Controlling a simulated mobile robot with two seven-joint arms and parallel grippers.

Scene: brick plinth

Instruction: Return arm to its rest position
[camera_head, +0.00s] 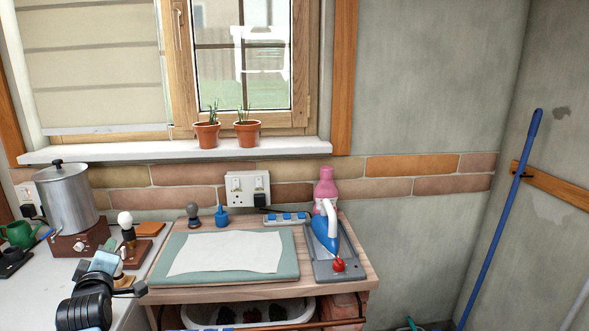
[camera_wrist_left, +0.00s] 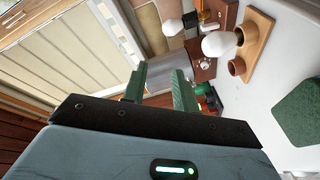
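My left arm comes in at the lower left of the head view, with its gripper (camera_head: 128,284) over the front of the white counter (camera_head: 50,285), left of the wooden table. In the left wrist view the two dark green fingers of this gripper (camera_wrist_left: 160,90) stand apart with a clear gap. Nothing is held between them; the grey pot (camera_wrist_left: 170,78) shows behind the gap. My right arm and gripper are in neither view.
A steel pot (camera_head: 68,197), a green mug (camera_head: 18,234) and bulb-topped items (camera_head: 126,221) stand near the left arm. The table holds a green mat (camera_head: 290,262) with a white cloth, and a grey tray (camera_head: 322,270) with a blue-and-white iron.

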